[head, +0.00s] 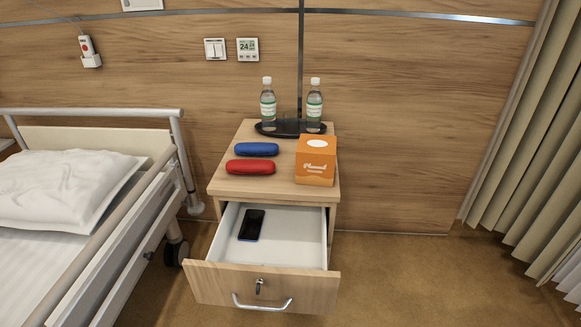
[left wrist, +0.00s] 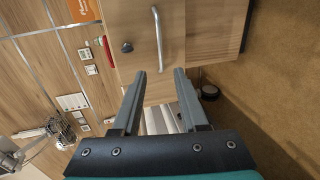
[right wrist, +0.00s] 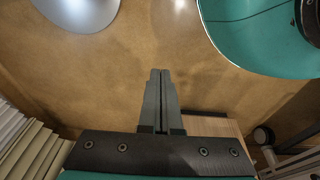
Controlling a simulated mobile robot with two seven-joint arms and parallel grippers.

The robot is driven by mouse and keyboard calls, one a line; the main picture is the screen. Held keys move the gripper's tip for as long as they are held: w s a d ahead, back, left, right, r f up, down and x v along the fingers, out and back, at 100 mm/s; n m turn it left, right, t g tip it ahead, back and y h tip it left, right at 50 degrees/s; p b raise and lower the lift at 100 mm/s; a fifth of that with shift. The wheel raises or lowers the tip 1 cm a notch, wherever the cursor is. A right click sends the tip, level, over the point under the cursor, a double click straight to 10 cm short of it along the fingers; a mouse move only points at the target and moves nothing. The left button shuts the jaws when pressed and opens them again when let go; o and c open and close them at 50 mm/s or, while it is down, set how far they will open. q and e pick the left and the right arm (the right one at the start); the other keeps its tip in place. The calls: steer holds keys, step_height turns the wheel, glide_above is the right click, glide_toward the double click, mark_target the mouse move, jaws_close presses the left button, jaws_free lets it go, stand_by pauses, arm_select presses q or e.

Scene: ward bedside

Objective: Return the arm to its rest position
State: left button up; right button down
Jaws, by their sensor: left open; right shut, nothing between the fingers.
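Neither of my arms shows in the head view. My left gripper (left wrist: 160,72) is open and empty in the left wrist view. The drawer front with its handle (left wrist: 157,38) shows ahead of its fingers, apart from them as far as I can tell. My right gripper (right wrist: 161,72) is shut with nothing between its fingers, over brown floor in the right wrist view.
The bedside cabinet's drawer (head: 262,284) stands open with a phone (head: 251,225) inside. On top are a blue case (head: 257,149), red case (head: 250,167), orange box (head: 315,162) and tray with two bottles. A bed (head: 100,230) is left, curtains (head: 520,150) right.

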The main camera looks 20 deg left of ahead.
arm_select(q)
steer(key=s+d+f+m+g+h+p, duration=0.1)
steer(key=s+f+m+g+h+p, duration=0.15)
steer(key=f+m, duration=0.3)
steer(key=s+d+f+m+g+h+p, duration=0.1)
steer(key=f+m+g+h, duration=0.15)
steer(key=f+m, duration=0.3)
steer(key=s+a+f+m+g+y+p, duration=0.1)
steer(key=s+a+f+m+g, duration=0.2)
steer(key=s+m, duration=0.3)
steer(key=s+a+f+m+g+y+p, duration=0.1)
steer(key=s+a+f+m+g, duration=0.3)
steer(key=s+a+m+g, duration=0.1)
steer(key=shift+s+m, duration=0.4)
steer(key=shift+s, duration=0.25)
arm_select(e)
steer(key=s+d+f, duration=0.4)
steer(key=s+d, duration=0.2)
steer(key=s, duration=0.3)
steer(key=shift+h, duration=0.3)
